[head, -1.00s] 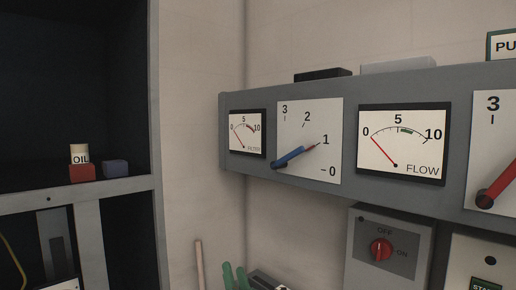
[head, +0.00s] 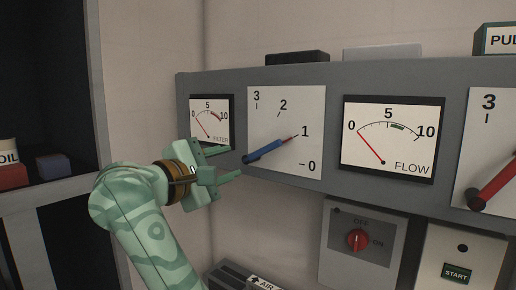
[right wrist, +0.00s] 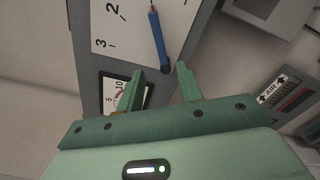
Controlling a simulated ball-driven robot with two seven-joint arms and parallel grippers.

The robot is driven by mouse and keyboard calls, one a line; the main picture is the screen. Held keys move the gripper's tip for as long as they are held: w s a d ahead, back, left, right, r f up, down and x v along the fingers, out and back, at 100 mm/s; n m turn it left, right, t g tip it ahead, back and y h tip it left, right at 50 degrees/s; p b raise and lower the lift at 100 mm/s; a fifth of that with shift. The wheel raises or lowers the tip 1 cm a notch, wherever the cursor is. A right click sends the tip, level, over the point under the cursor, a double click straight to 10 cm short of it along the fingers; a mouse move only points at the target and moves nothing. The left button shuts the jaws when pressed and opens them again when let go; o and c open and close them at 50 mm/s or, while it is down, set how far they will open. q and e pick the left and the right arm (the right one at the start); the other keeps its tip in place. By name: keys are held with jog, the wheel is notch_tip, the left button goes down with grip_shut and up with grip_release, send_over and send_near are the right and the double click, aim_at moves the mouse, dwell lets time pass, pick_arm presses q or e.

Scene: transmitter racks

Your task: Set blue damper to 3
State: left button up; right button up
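The blue damper lever (head: 265,151) sits on a white dial plate (head: 295,98) marked 0 to 3. Its pivot is at the lower left, and its tip points at 1. My right gripper (head: 234,162) is open and empty, just left of the pivot, with its fingers pointing at the panel. In the right wrist view the blue lever (right wrist: 158,40) lies beyond the open fingers (right wrist: 160,76), its pivot end between them in the picture. I cannot tell whether they touch it. My left gripper is not in view.
A FILTER gauge (head: 211,108) is left of the dial and a FLOW gauge (head: 391,139) right of it. A red lever (head: 493,186) is at the far right. Below are a red OFF/ON knob (head: 357,240) and a START button (head: 457,273).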

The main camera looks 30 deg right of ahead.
aim_at(261, 152)
jog(key=p+x, duration=0.2)
jog(key=x, duration=0.9)
jog(key=shift+s+d+r+p, duration=0.1)
jog(key=shift+d+p, duration=0.2)
jog(key=shift+p, duration=0.1)
jog(key=shift+w+d, duration=0.2)
jog(key=shift+d, duration=0.3)
grip_shut()
